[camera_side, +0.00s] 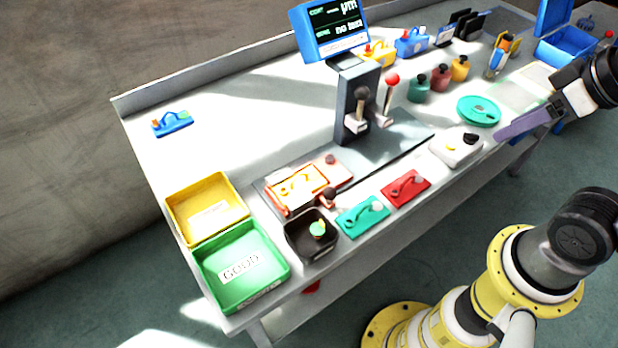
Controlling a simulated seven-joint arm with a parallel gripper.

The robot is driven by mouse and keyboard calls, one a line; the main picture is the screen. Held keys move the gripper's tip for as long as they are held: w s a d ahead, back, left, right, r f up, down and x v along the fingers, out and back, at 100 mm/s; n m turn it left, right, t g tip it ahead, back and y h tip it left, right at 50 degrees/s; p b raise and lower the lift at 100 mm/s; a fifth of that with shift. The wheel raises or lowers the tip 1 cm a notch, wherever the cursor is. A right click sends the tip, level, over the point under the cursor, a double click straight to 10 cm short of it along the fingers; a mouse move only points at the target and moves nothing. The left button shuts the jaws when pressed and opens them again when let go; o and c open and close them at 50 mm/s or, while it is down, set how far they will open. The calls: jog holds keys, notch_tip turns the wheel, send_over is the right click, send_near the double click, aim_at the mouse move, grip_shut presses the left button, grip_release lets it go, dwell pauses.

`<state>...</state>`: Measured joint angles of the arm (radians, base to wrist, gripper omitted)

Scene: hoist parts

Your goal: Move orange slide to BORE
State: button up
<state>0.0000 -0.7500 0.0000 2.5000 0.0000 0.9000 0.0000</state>
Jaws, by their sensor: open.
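An orange-edged slide (278,200) appears on the low fixture at the front middle of the bench. A yellow part (303,185) lies on that fixture, and dark knobs stand beside it. No BORE label is readable, so I cannot tell which position the slide is at. My gripper (513,127) is at the right, over the bench's front edge, far from the slide. It is open, with nothing visible between its fingers. The finger gap is hard to make out.
A lever stand (358,100) with a blue-framed screen (332,28) rises behind the fixture. A yellow bin (188,212) and a green bin (273,291) sit at left. A black box (292,238), green plate (351,219) and red plate (398,193) line the front. The back left is mostly clear.

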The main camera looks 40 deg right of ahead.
jog(key=shift+c, duration=0.2)
dwell(0.3)
jog(key=w+r+m, duration=0.2)
jog(key=w+r, duration=0.2)
jog(key=w, duration=0.1)
jog(key=n+g+h, duration=0.2)
jog(key=n+g, duration=0.2)
jog(key=g, duration=0.1)
send_over(330, 190)
jog(key=a, duration=0.3)
notch_tip(330, 190, down, 13)
jog(key=d+f, duration=0.1)
jog(key=f, duration=0.3)
jog(key=d+f, duration=0.1)
jog(key=f, duration=0.3)
jog(key=d+f, duration=0.1)
jog(key=f, duration=0.3)
jog(key=shift+f, duration=0.3)
